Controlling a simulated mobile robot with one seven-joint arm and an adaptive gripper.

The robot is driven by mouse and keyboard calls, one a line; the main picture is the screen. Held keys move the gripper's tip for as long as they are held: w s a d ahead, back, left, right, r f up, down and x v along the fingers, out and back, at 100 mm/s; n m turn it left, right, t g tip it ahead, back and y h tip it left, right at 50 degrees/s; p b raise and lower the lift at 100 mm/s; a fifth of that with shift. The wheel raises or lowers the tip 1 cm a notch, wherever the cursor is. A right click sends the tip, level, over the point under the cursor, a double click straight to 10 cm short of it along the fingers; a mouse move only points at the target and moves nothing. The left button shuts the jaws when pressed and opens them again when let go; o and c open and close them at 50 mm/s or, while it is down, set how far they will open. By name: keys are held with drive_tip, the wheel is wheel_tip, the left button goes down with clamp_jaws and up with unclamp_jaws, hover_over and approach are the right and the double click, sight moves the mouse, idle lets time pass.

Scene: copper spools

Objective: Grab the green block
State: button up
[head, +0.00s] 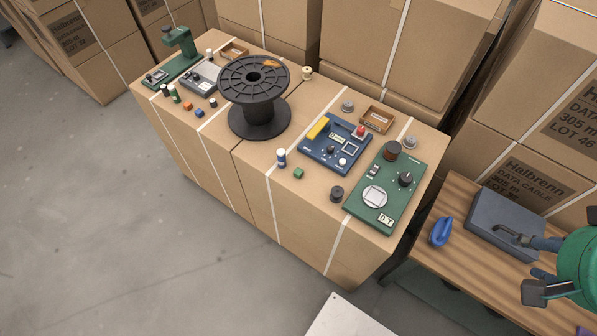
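The green block (298,173) is a small cube near the front edge of the cardboard box top (262,165). It stands just right of a blue-and-white cylinder (281,158) and left of the blue panel (333,146). My gripper (522,264) is at the lower right, over the wooden bench and far from the block. Its two dark fingers are spread apart with nothing seen between them. Part of my arm is cut off by the right edge.
A black spool (254,92) stands left of the block, and a green panel (386,190) with a dial lies to the right. A black knob-like piece (337,194) sits near the front edge. A grey case (505,220) and blue object (440,231) are on the bench (455,192).

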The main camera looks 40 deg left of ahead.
drive_tip(key=shift+o, duration=0.5)
drive_tip(key=w+a+f+g+p, duration=0.1)
drive_tip(key=w+a+f, duration=0.1)
drive_tip(key=w+a, duration=0.55)
drive_tip(key=w+a+f+g+y+p, duration=0.15)
drive_tip(key=w+a, duration=0.25)
drive_tip(key=a, duration=0.6)
drive_tip(key=w+a+f+g+p, duration=0.1)
drive_tip(key=w+a+f, duration=0.1)
drive_tip(key=w+a, duration=0.5)
drive_tip(key=g+h+p, duration=0.2)
hover_over(298, 172)
wheel_tip(298, 172, down, 20)
drive_tip(key=shift+y, duration=0.25)
drive_tip(key=shift+f+b, duration=0.8)
drive_tip(key=shift+f, duration=3.45)
